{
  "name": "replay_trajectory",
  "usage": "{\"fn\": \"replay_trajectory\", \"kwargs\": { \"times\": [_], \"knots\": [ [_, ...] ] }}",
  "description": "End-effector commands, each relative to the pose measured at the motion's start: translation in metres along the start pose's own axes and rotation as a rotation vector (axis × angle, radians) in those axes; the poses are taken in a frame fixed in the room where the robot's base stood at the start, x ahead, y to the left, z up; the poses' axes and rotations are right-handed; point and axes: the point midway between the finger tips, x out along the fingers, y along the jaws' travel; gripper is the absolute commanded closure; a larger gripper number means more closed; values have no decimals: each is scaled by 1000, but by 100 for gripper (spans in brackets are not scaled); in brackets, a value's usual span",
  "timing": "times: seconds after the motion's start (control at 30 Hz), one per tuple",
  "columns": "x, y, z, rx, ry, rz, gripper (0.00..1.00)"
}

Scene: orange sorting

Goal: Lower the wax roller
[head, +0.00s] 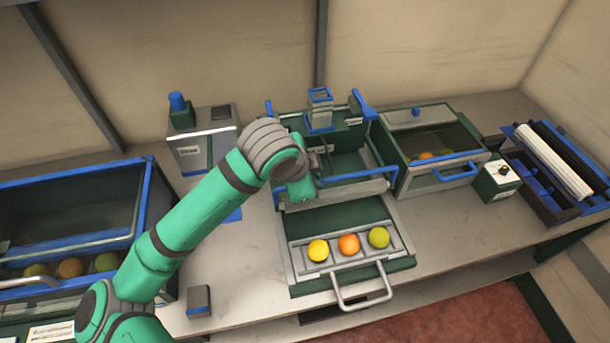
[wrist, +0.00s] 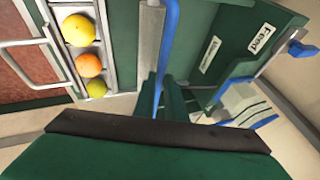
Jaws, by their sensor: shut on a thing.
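The grey roller (head: 335,195) lies across the front of the green and grey machine (head: 350,160) in the middle of the bench; I take it to be the wax roller. A blue bar (head: 352,174) runs along just above and behind it. In the wrist view the roller (wrist: 149,45) and the blue bar (wrist: 167,45) lie side by side. My gripper (head: 302,187) is at the left end of the roller. In the wrist view its fingers (wrist: 167,98) are closed around the blue bar. My own wrist hides part of the machine's left side.
A tray (head: 293,262) with a yellow, an orange and a green fruit sits in front of the roller, with a grey handle (head: 362,302). A blue-rimmed bin (head: 70,245) stands left. A lidded box (head: 440,180) and a rack with white and black rollers (head: 530,185) stand right.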

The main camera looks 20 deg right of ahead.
Motion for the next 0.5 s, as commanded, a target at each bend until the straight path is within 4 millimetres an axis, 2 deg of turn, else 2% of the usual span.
{"fn": "replay_trajectory", "kwargs": {
  "times": [0.03,0.1,0.5],
  "knots": [
    [4,12,-1,9,-5,30,100],
    [6,14,-3,12,-4,34,100],
    [8,16,-6,15,-1,38,100]
  ]
}}
